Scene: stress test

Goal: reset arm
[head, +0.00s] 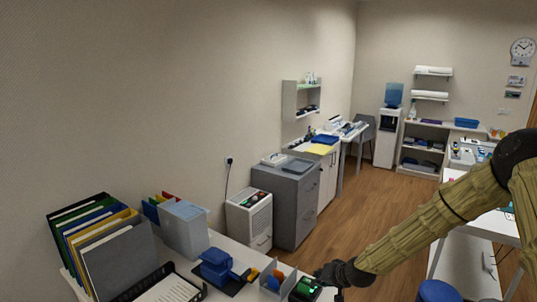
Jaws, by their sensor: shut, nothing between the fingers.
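My arm (430,225) comes in from the right edge, with yellowish ribbed links and a black joint, and slopes down to the left. My gripper (330,273) is the small black end at the bottom centre, over or beside the right end of the near table. It is shut, with nothing seen held in it. Its fingertips are small and dark, and their gap to the table things cannot be told. A dark device with a green screen (306,288) is just left of and below it.
The near table holds colourful binders (105,245), a grey box (184,228), a black paper tray (160,287) and a blue device (217,268). Grey drawers (288,200) and a white cabinet (249,218) stand behind. Wooden floor (365,215) is open in the middle. A white table (487,222) is at right.

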